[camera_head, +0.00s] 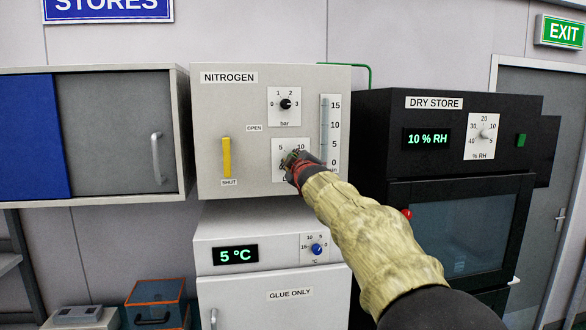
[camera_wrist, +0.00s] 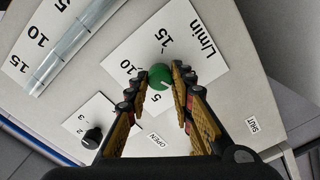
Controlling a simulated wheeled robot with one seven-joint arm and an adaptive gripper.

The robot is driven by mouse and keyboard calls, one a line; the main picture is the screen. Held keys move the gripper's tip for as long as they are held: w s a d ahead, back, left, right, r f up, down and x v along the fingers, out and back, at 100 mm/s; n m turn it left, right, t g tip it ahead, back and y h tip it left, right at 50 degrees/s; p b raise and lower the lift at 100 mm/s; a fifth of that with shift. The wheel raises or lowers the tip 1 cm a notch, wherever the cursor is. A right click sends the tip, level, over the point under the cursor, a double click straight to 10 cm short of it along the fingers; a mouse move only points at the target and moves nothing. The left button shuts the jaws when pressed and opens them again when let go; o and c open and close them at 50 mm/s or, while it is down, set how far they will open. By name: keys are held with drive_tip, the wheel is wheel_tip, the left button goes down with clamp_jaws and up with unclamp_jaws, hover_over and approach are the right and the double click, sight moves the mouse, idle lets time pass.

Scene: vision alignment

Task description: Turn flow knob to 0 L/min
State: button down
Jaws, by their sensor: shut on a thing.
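The green flow knob (camera_wrist: 160,76) sits on a white dial plate (camera_wrist: 128,60) marked 5, 10, 15 and L/min. Its white mark points to the lower right in the wrist view; the dial's 0 is not legible there. My gripper (camera_wrist: 160,75) is shut on the knob, one fingertip on each side. In the head view my gripper (camera_head: 292,160) covers the knob and much of the dial on the nitrogen panel (camera_head: 210,105). The flow gauge tube (camera_head: 324,130) stands right of the dial, marked 0 to 15.
A black pressure knob (camera_head: 285,104) sits just above the flow dial. A yellow lever (camera_head: 226,157) stands upright to its left. The dry store cabinet (camera_head: 380,120) is on the right, and a glue fridge (camera_head: 270,285) is below. A grey-and-blue cupboard (camera_head: 105,130) is on the left.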

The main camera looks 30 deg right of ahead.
drive_tip(key=n, duration=0.4)
drive_tip(key=shift+f+n+b, duration=0.1)
drive_tip(key=shift+n+b, duration=0.3)
idle(0.4)
drive_tip(key=c, duration=1.5)
unclamp_jaws()
drive_tip(key=shift+c, duration=0.2)
drive_tip(key=v, duration=1.2)
